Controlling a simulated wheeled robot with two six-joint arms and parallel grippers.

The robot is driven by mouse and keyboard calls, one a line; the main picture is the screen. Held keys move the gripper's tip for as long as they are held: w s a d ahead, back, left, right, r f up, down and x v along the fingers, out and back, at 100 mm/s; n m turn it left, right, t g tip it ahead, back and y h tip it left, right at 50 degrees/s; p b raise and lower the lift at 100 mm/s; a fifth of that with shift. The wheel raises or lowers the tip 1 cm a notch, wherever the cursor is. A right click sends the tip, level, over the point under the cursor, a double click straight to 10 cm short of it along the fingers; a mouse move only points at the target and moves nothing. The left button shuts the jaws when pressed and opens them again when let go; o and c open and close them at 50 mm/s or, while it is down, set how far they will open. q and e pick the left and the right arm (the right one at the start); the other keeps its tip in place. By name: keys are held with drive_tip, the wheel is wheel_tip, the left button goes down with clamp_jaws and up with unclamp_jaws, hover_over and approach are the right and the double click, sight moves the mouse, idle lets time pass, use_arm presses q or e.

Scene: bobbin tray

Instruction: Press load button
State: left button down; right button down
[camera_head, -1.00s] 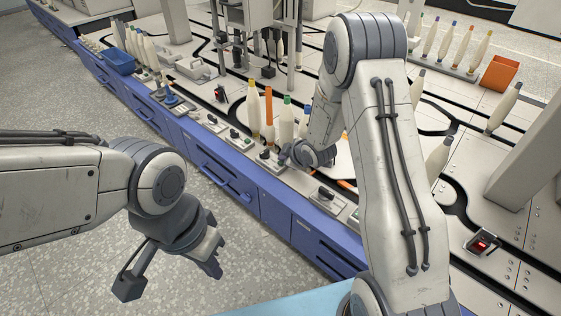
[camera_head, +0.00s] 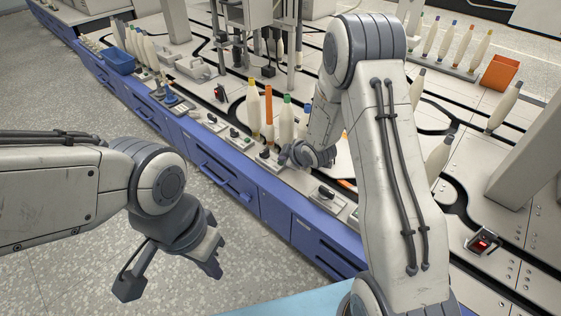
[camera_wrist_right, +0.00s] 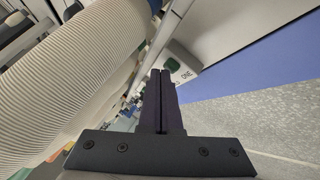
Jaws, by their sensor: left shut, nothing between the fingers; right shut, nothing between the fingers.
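Small control boxes line the front edge of the bench, one of them (camera_head: 236,138) left of my right gripper. I cannot read which one bears the load button. My right gripper (camera_head: 284,157) is low over this front edge, beside the standing bobbins; its tips are partly hidden in the head view. In the right wrist view the right gripper (camera_wrist_right: 161,78) is shut and empty. Beyond its tips is a pale panel (camera_wrist_right: 184,73) with a green button (camera_wrist_right: 171,61) and lettering ending in "ONE". My left gripper (camera_head: 216,262) is shut and empty over the floor.
White bobbins (camera_head: 253,108) stand close to my right gripper; a large ribbed one (camera_wrist_right: 70,80) fills the left of the wrist view. A blue bin (camera_head: 119,62) and an orange bin (camera_head: 499,73) stand further off. Open floor lies in front of the blue bench (camera_head: 270,210).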

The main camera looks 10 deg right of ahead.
drive_tip(key=shift+f, duration=0.15)
drive_tip(key=shift+r+p, duration=0.4)
drive_tip(key=shift+p, duration=0.05)
idle(0.3)
wheel_tip(320, 180, up, 6)
drive_tip(key=p, duration=0.5)
idle(0.4)
idle(1.2)
